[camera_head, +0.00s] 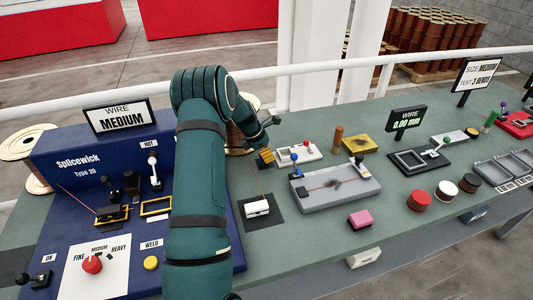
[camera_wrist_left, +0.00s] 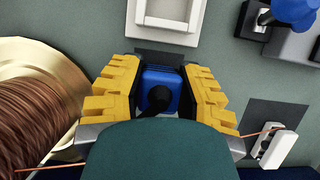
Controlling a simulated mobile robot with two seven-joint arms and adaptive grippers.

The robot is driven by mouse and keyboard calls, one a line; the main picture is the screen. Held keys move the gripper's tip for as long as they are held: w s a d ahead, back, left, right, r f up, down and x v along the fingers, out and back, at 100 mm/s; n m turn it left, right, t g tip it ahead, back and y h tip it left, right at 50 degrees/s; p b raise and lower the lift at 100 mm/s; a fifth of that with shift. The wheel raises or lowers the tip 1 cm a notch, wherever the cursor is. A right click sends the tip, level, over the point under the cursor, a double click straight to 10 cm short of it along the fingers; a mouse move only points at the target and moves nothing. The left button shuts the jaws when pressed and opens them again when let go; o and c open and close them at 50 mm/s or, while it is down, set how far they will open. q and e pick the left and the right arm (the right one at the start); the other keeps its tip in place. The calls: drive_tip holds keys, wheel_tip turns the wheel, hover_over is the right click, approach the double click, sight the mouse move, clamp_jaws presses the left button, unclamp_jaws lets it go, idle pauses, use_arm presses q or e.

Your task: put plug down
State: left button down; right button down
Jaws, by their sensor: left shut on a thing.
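My left gripper (camera_head: 266,157) is over the green bench, beside the small white tray (camera_head: 312,156). In the left wrist view its yellow finger pads (camera_wrist_left: 162,95) are shut on a blue plug (camera_wrist_left: 160,76) with a black round part on top. A dark patch (camera_wrist_left: 150,57) of bench shows just past the plug. I cannot tell whether the plug touches the bench. The plug is hidden in the head view. My right gripper is not in view.
A white connector (camera_head: 257,208) with a thin wire lies on a dark mat nearer the front. A copper wire spool (camera_wrist_left: 30,105) stands close beside the gripper. A grey fixture (camera_head: 340,194) with a blue-knobbed lever is to the right. The blue Splicewick machine (camera_head: 75,165) is left.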

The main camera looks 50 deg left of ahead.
use_arm(q)
drive_tip(key=c, duration=0.7)
unclamp_jaws()
drive_tip(key=shift+f, duration=0.15)
drive_tip(key=shift+c, duration=0.2)
drive_tip(key=shift+s+a+r, duration=0.1)
drive_tip(key=shift+r, duration=0.5)
drive_tip(key=p+v, duration=0.1)
drive_tip(key=v, duration=1)
drive_tip(key=shift+s, duration=0.1)
